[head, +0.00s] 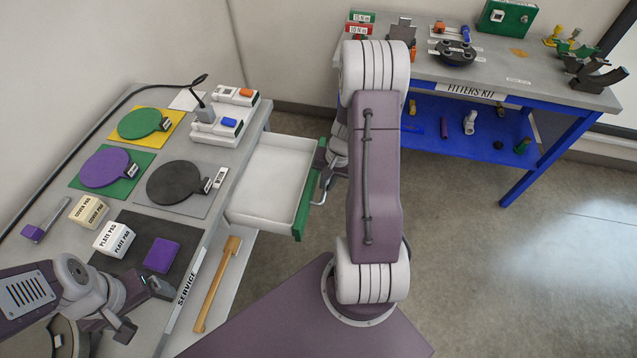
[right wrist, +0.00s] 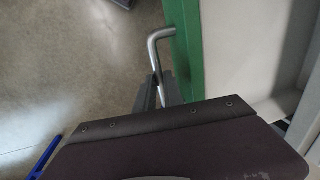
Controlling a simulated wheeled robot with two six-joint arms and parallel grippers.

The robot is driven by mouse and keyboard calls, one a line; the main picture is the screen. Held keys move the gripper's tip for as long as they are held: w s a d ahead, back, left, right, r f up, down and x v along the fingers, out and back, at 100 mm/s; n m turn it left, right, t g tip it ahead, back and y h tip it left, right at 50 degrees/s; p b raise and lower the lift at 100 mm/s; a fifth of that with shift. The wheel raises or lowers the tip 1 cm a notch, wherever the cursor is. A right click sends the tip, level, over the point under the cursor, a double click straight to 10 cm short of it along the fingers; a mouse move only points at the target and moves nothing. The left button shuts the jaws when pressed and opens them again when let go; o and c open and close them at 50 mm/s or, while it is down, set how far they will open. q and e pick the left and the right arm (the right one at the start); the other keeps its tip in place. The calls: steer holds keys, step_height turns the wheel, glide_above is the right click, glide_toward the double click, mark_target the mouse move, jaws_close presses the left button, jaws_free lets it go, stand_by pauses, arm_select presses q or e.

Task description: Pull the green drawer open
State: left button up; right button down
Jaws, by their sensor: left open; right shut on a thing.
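The green drawer (head: 309,196) stands pulled out from the service table, and its pale inside is empty. Its green front also shows in the right wrist view (right wrist: 184,40). A bent metal handle (right wrist: 160,36) is fixed to the front; it shows in the head view too (head: 320,197). My right gripper (right wrist: 158,88) is shut on the handle; in the head view my right arm hides most of it. My left gripper (head: 148,303) is open and empty over the table's front left, near a purple block (head: 161,255).
The service table (head: 230,185) carries round pads, labelled boxes and small devices. A wooden-handled tool (head: 217,285) lies on the shelf below the drawer. A blue-framed fitters kit bench (head: 520,85) stands at the back right. The floor to the right is clear.

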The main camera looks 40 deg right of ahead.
stand_by(0.3)
steer(key=c, duration=1.5)
jaws_free()
steer(key=shift+o, duration=0.2)
arm_select(q)
steer(key=shift+r+p, duration=0.8)
arm_select(e)
step_height(320, 180, up, 9)
steer(key=s+d, duration=0.1)
steer(key=shift+s, duration=0.2)
